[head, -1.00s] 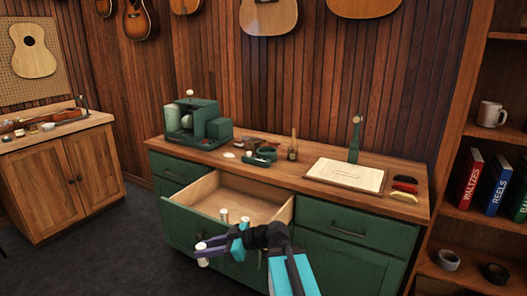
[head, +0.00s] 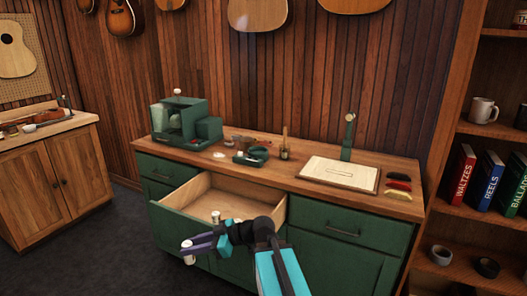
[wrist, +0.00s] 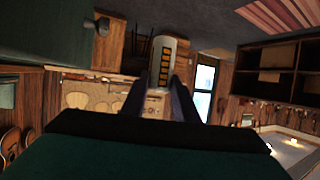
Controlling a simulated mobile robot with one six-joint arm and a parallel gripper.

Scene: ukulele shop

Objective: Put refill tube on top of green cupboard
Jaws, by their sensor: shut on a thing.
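My gripper (head: 196,246) is shut on a small pale tube (head: 188,255), likely the refill tube. It holds the tube out in front of the open drawer, below the countertop height. In the wrist view the tube (wrist: 161,62) is a whitish cylinder with a dark and orange marked label, between the fingertips (wrist: 172,95). The green cupboard (head: 345,262) has a wooden top (head: 275,180) and stands against the panelled wall.
The drawer (head: 240,198) is pulled out of the cupboard. The top carries a green machine (head: 182,120) at left, a green tray (head: 250,156), a small bottle (head: 284,150), a pale board (head: 340,174), a green stand (head: 348,135) and coloured pieces (head: 398,185). Bare wood shows along its front.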

